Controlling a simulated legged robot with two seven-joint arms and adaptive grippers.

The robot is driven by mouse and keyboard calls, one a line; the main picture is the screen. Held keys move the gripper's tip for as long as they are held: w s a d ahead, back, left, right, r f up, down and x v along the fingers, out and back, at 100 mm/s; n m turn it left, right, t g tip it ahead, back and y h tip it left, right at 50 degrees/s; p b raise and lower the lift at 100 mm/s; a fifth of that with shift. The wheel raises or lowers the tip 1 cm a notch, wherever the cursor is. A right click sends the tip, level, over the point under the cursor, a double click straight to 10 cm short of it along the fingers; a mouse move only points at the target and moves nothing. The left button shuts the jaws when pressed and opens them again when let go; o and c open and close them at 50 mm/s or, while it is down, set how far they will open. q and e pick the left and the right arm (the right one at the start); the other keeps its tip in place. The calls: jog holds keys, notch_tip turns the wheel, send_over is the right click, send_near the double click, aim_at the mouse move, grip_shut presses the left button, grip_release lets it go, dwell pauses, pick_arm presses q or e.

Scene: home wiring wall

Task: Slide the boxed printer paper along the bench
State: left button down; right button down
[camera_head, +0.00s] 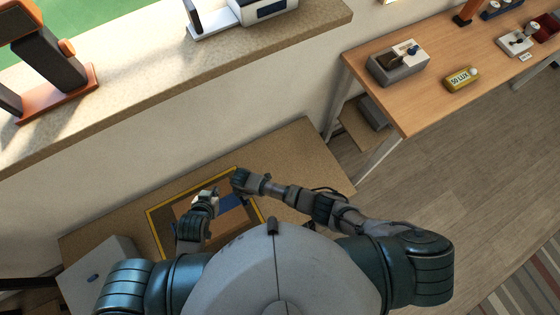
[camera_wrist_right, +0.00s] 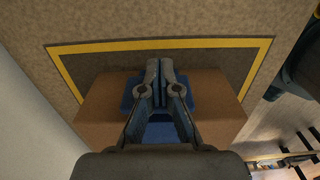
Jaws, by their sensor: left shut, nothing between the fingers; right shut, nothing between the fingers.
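The boxed printer paper, a brown box with a blue band (camera_head: 231,202), lies on the bench (camera_head: 292,150) within a yellow-bordered dark rectangle (camera_head: 188,187). My own body hides its near side. In the right wrist view the brown box (camera_wrist_right: 100,102) sits below the fingers, with a dark strip between it and the yellow line. My left gripper (camera_head: 207,196) is shut and empty over the box's left part. My right gripper (camera_head: 240,178) is shut and empty near the box's far edge; its closed fingertips (camera_wrist_right: 160,68) show over the blue band. I cannot tell whether either gripper touches the box.
A stone-topped ledge (camera_head: 150,75) runs behind the bench, with an orange-and-black device (camera_head: 55,65) on it. A wooden table (camera_head: 440,90) at the right holds a grey box (camera_head: 398,66) and a yellow meter (camera_head: 461,79). The bench's right end is clear.

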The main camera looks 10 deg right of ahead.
aim_at(242, 199)
jog(key=shift+s+a+b, duration=0.2)
jog(key=shift+s+a, duration=0.15)
jog(key=shift+a, duration=0.45)
jog(key=shift+s+a+b, duration=0.2)
jog(key=shift+s+a, duration=0.1)
jog(key=shift+a, duration=0.5)
jog(key=shift+w+d, duration=0.2)
jog(key=shift+d, duration=0.2)
jog(key=shift+w+d+p, duration=0.25)
jog(key=shift+d+p, duration=0.1)
jog(key=shift+d, duration=0.25)
jog(key=shift+w+d+p, duration=0.2)
jog(key=shift+d+p, duration=0.15)
jog(key=shift+d, duration=0.2)
notch_tip(242, 199, up, 12)
jog(key=p, duration=1.1)
